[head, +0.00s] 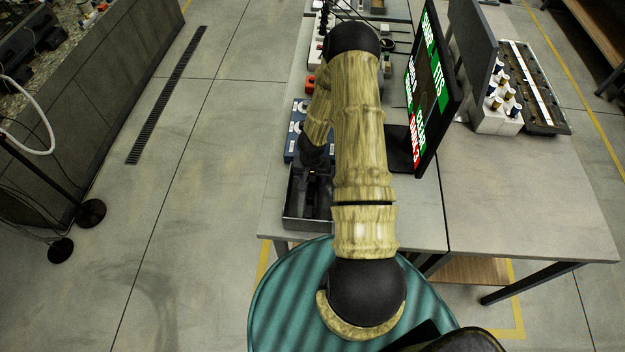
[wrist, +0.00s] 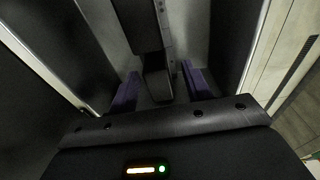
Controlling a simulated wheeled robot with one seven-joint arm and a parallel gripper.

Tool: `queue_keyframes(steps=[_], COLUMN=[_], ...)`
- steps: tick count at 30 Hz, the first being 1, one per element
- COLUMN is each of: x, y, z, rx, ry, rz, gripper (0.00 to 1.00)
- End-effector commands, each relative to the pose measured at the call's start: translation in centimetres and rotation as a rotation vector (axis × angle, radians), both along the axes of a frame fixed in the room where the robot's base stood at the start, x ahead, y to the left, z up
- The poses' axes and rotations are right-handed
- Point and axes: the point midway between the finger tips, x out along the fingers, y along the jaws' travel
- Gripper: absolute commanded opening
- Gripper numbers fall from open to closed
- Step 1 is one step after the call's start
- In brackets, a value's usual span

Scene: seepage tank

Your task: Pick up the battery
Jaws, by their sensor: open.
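My gripper (wrist: 160,88) shows in the wrist view with two purple fingers spread apart and nothing gripped. A dark oblong thing (wrist: 138,22), which looks like the battery, reaches down from the top of that view, its lower end between the fingers with a gap on each side. It lies inside a dark open tray (wrist: 230,45). In the head view my gripper (head: 317,172) points down into the tray (head: 305,222) at the near left of the table. There, my arm and gripper partly hide the tray's inside, and the battery cannot be made out clearly.
A monitor (head: 432,95) stands to the right of my arm. A white rack (head: 497,118) with several bottles is farther right. The table's near right part (head: 510,205) is clear. The tray walls are close to my gripper.

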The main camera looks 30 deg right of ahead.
Motion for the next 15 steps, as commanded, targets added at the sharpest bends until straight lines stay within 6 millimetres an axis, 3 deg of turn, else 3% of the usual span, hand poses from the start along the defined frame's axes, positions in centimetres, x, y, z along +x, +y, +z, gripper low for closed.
queue_keyframes(steps=[4,11,15], x=[-0.01,0.0,0.01], y=[-0.01,0.0,0.0], z=[0.01,0.02,0.03], rx=[0.0,0.0,0.0], ry=[0.0,0.0,0.0], rz=[0.0,0.0,0.0], gripper=[0.49,0.04,0.0])
